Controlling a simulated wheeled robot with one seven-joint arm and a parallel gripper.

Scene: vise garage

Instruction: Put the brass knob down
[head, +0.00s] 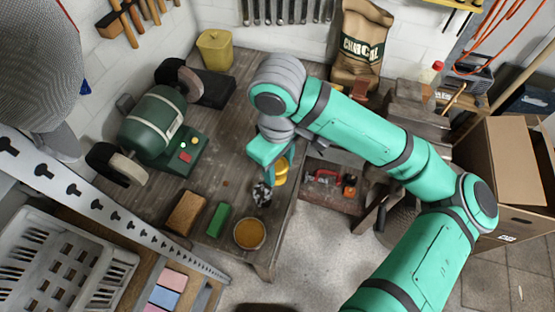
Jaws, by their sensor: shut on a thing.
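My gripper (263,190) hangs at the end of my green arm, over the front right part of the wooden workbench (222,185). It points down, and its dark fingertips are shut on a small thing. The fingers largely hide this thing, so I cannot make out the brass knob's shape clearly, nor whether it touches the bench. A yellow, round thing (281,171) shows just right of the fingers, partly covered by my gripper.
A round tin (249,233) with amber contents stands at the bench's front edge. A green block (218,219) and a brown block (186,213) lie left of it. A green bench grinder (155,125) and a yellow container (215,50) stand farther back. Bare wood lies between grinder and gripper.

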